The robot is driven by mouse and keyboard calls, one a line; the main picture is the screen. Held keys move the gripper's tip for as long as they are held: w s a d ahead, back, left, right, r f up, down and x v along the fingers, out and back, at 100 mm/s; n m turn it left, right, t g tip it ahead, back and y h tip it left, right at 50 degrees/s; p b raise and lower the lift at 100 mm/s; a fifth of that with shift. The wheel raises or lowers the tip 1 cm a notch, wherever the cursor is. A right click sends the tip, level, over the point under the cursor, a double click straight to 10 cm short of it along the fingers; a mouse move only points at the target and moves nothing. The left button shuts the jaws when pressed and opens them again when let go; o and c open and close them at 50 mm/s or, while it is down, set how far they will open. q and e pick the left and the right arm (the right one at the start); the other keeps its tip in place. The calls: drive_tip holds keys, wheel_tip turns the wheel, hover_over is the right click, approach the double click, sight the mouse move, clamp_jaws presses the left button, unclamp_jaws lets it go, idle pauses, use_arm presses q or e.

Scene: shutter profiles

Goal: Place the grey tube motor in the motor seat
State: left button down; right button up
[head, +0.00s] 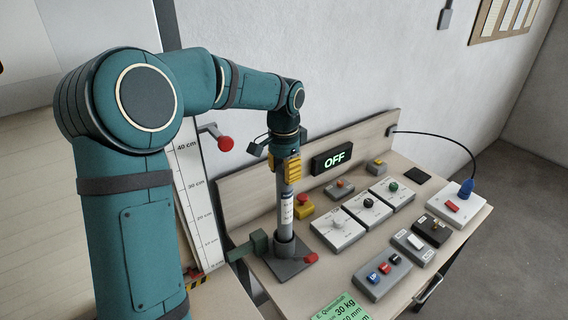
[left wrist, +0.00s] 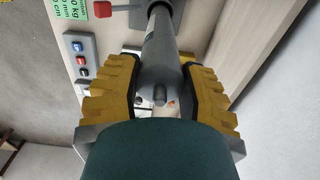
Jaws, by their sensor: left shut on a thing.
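The grey tube motor (head: 287,210) stands upright, its lower end at the motor seat (head: 286,247), a dark collar on a grey base plate. The collar surrounds the tube's foot in the head view; how deep the tube sits is hidden. My left gripper (head: 286,171), with yellow fingers, is shut on the upper part of the tube. In the left wrist view, my left gripper (left wrist: 165,95) has a finger on each side of the grey tube motor (left wrist: 160,55), which runs away towards the dark seat collar (left wrist: 161,8). My right gripper is not in view.
A yellow box with a red button (head: 304,205) stands close right of the tube. Several switch boxes fill the table to the right. An OFF display (head: 333,158) is behind.

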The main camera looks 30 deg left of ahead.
use_arm(q)
drive_tip(key=shift+f, duration=1)
drive_tip(key=c, duration=0.6)
unclamp_jaws()
drive_tip(key=shift+f, duration=0.15)
drive_tip(key=shift+o, duration=0.2)
wheel_tip(320, 180, up, 12)
drive_tip(key=shift+r+p, duration=0.1)
drive_tip(key=shift+p, duration=0.45)
